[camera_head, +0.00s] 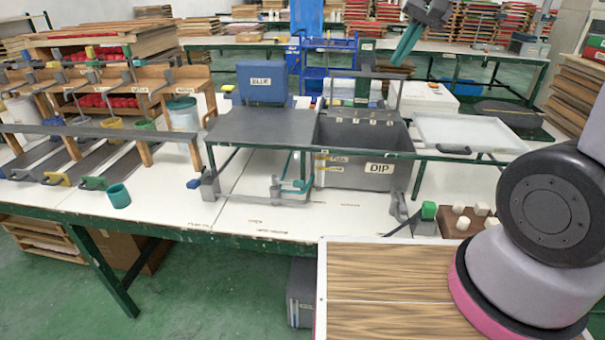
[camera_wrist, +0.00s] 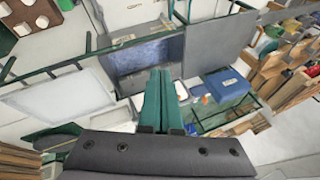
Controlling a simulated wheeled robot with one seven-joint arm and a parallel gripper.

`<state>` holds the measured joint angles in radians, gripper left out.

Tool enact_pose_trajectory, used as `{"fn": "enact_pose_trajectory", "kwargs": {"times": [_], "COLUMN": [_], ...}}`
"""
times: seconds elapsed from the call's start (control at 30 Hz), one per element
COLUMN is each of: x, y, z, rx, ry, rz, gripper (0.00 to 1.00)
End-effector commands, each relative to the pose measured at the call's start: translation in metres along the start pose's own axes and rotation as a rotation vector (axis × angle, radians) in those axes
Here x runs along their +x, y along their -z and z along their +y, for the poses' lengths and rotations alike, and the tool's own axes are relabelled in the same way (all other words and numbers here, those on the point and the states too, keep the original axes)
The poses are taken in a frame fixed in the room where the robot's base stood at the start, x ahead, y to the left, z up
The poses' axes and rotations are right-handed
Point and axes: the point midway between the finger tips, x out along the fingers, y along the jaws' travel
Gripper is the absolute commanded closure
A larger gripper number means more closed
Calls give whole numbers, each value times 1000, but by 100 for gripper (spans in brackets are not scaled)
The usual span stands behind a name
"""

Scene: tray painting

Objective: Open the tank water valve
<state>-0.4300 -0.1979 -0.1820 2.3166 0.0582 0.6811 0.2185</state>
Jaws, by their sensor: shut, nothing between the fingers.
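The grey tank labelled DIP (camera_head: 362,178) stands on the white table, right of a dark grey plate (camera_head: 262,128). In the wrist view the tank (camera_wrist: 113,45) shows a bluish interior, beyond my fingers and to the left. I cannot clearly identify the water valve; a small red-and-white part (camera_wrist: 205,98) shows beside the blue box in the wrist view. My gripper (camera_head: 399,63) is high behind the tank, its teal fingers pointing down and left. It also shows in the wrist view (camera_wrist: 161,71), with the fingers together and empty, apart from the tank.
A white tray (camera_head: 415,146) lies right of the tank, and a blue box labelled BLUE (camera_head: 262,97) stands behind the plate. Green rails (camera_head: 240,150) run along the front. Wooden racks and a teal cup (camera_head: 119,196) are on the left. White blocks (camera_head: 463,224) sit front right.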

Motion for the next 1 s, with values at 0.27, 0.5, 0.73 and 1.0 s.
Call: {"fn": "enact_pose_trajectory", "kwargs": {"times": [0.27, 0.5, 0.73, 1.0], "x": [133, 245, 318, 345], "y": [-14, -56, -94, -105], "z": [-57, -91, -104, -105], "rx": [-61, -164, -266, -296], "ry": [-110, -217, -282, -296], "rz": [-79, -65, -17, 3], "gripper": [100, 100, 100, 100]}}
